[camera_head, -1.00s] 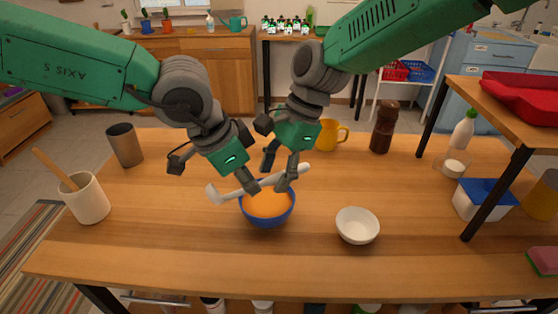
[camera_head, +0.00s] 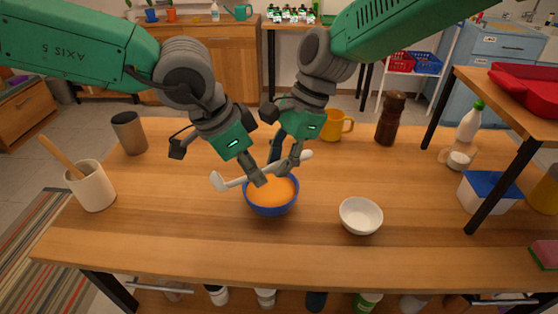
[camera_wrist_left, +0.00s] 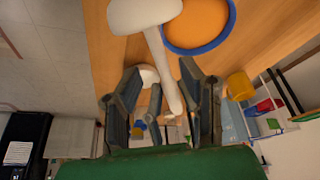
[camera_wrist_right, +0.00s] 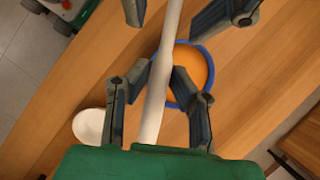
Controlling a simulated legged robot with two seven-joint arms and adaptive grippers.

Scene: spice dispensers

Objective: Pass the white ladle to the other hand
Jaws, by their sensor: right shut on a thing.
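The white ladle (camera_head: 235,183) is held level above the blue bowl, its scoop end to the left. My right gripper (camera_head: 288,166) is shut on the handle toward its right end; the right wrist view shows the handle (camera_wrist_right: 153,112) between its fingers (camera_wrist_right: 160,78). My left gripper (camera_head: 259,175) is beside it, closer to the scoop. In the left wrist view the handle (camera_wrist_left: 162,70) runs between the left fingers (camera_wrist_left: 161,78), which stand apart with gaps on both sides.
The blue bowl (camera_head: 271,208) with orange contents sits just below both grippers. A white bowl (camera_head: 360,216) stands to its right. A yellow mug (camera_head: 334,127) and brown grinder (camera_head: 390,118) stand behind; a utensil crock (camera_head: 92,187) is at left.

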